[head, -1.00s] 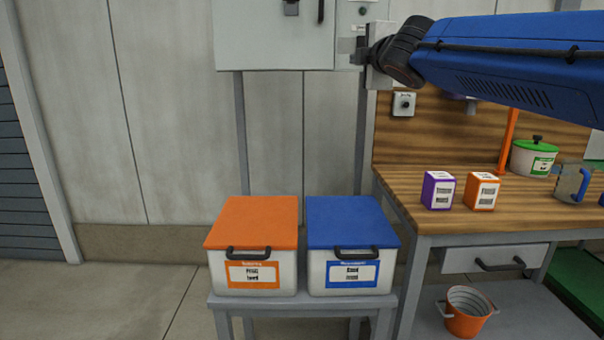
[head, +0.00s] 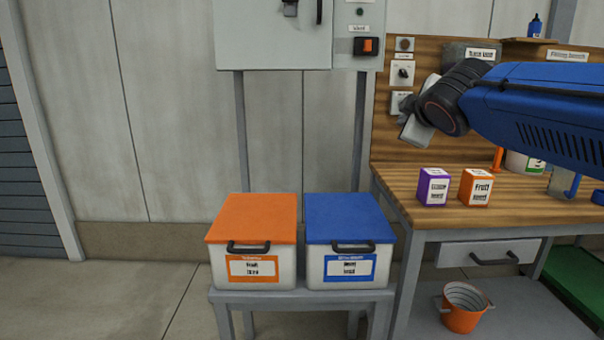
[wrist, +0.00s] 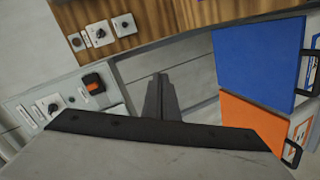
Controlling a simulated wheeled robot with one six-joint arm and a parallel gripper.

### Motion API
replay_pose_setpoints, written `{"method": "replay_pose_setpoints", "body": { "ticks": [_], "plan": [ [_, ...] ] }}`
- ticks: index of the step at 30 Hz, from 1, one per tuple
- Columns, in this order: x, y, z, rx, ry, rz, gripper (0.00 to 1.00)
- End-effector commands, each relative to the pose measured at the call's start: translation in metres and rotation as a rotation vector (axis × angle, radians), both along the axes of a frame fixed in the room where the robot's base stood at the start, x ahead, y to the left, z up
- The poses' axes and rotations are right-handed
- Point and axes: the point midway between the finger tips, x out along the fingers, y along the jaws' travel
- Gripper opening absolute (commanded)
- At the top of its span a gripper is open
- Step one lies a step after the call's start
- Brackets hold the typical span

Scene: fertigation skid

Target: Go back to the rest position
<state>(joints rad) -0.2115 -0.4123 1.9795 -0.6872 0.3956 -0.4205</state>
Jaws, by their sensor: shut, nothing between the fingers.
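My gripper (head: 415,132) hangs at the end of my blue arm at the right of the head view, in front of the wooden back panel and above the bench. Its fingers are hard to make out there. In the wrist view my gripper (wrist: 160,88) shows its dark fingers together, with nothing between them. It is clear of the surfaces around it.
A grey cabinet (head: 272,35) with an orange switch (head: 368,46) hangs on the wall. An orange-lidded bin (head: 253,218) and a blue-lidded bin (head: 348,217) stand below. The bench (head: 400,180) carries a purple box (head: 433,187) and an orange box (head: 475,187).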

Motion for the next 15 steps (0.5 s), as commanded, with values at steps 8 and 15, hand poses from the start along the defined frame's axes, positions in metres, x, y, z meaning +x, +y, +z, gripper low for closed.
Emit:
{"method": "replay_pose_setpoints", "body": {
  "ticks": [8, 15],
  "plan": [
    [-0.098, -0.054, -0.131, 0.327, 0.262, -0.255, 0.0],
    [-0.196, -0.069, -0.241, 0.599, 0.482, -0.482, 0.0]
  ]
}}
